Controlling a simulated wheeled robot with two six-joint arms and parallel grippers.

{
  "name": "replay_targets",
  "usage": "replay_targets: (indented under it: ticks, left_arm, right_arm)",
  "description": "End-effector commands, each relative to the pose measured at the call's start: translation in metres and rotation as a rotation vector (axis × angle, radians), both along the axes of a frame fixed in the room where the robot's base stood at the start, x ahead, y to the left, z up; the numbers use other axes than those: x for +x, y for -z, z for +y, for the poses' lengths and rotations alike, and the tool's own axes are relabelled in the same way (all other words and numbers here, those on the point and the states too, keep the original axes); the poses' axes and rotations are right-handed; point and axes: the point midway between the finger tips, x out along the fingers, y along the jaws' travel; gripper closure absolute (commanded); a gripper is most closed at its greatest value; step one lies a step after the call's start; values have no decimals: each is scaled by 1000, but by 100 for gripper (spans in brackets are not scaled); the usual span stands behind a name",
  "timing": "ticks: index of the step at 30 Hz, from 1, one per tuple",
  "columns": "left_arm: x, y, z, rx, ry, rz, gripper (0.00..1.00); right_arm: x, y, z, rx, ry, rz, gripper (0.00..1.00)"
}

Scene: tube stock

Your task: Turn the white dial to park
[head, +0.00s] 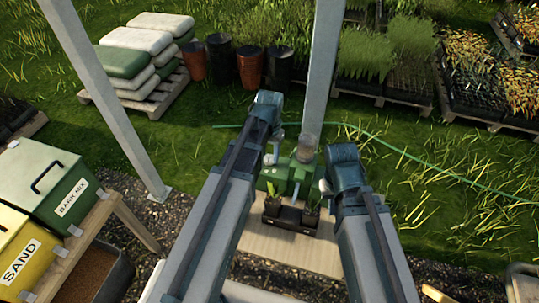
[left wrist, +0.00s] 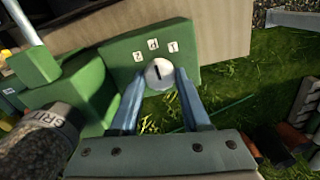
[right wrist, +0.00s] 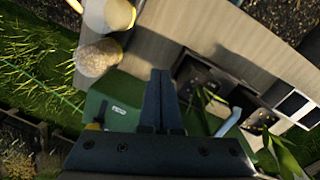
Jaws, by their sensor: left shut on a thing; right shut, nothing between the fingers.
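The white dial (left wrist: 159,75) is on the front of a green machine (left wrist: 113,58) in the left wrist view. Small labels stand beside it, the middle one (left wrist: 153,44) seeming to be an upside-down P. The dial's black mark runs roughly toward that middle label. My left gripper (left wrist: 160,78) is shut on the dial, one finger at each side.
Potted seedlings stand in a black tray (head: 290,218) on the pale bench top (head: 265,248) before the machine. A metal post (head: 322,75) stands behind. Bark mix (head: 50,180) and sand (head: 25,255) bins are at left.

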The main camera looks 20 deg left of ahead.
Motion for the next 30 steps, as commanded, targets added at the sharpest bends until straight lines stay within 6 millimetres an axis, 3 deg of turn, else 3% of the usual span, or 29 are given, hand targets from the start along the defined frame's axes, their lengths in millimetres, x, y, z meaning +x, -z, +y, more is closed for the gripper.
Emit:
replay_targets:
  ticks: [17, 18, 21, 23, 30]
  left_arm:
    - [0, 0, 0, 0, 30, 0, 100]
    - [0, 0, 0, 0, 30, 0, 48]
    - [0, 0, 0, 0, 30, 0, 30]
    - [0, 0, 0, 0, 30, 0, 24]
    - [0, 0, 0, 0, 29, 0, 24]
  right_arm:
    - [0, 0, 0, 0, 0, 0, 100]
    - [0, 0, 0, 0, 0, 0, 100]
    - [0, 0, 0, 0, 0, 0, 100]
    - [0, 0, 0, 0, 0, 0, 100]
    - [0, 0, 0, 0, 0, 0, 100]
